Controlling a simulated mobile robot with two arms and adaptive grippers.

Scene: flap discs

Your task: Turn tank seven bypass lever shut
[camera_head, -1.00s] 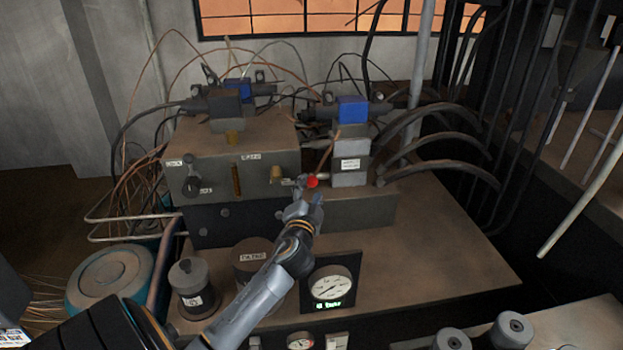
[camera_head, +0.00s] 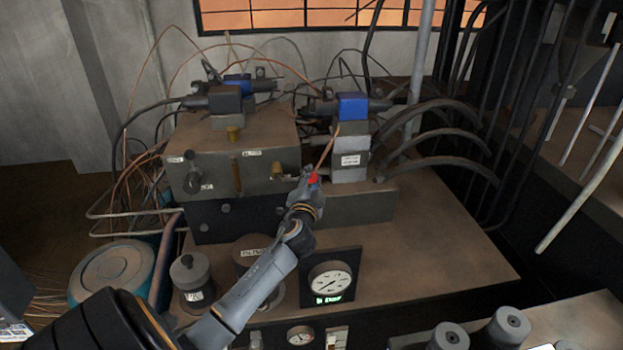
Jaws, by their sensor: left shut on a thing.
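My left gripper (camera_head: 309,181) reaches in from the lower left and is shut at the front of the hydraulic block (camera_head: 223,165). A small red lever knob (camera_head: 313,179) shows at its fingertips, and the fingers are shut on this lever. The fingers hide most of the lever's shaft, so its exact angle cannot be told. The lever sits between the block's brass fitting and the grey valve stack (camera_head: 350,160) with a white label. My right gripper is not in view.
A round pressure gauge (camera_head: 330,281) with a green readout stands below the lever. Grey cylinders (camera_head: 190,281) stand left of my arm. Thick black hoses (camera_head: 440,140) curve off to the right. The tank top (camera_head: 430,240) at right is bare.

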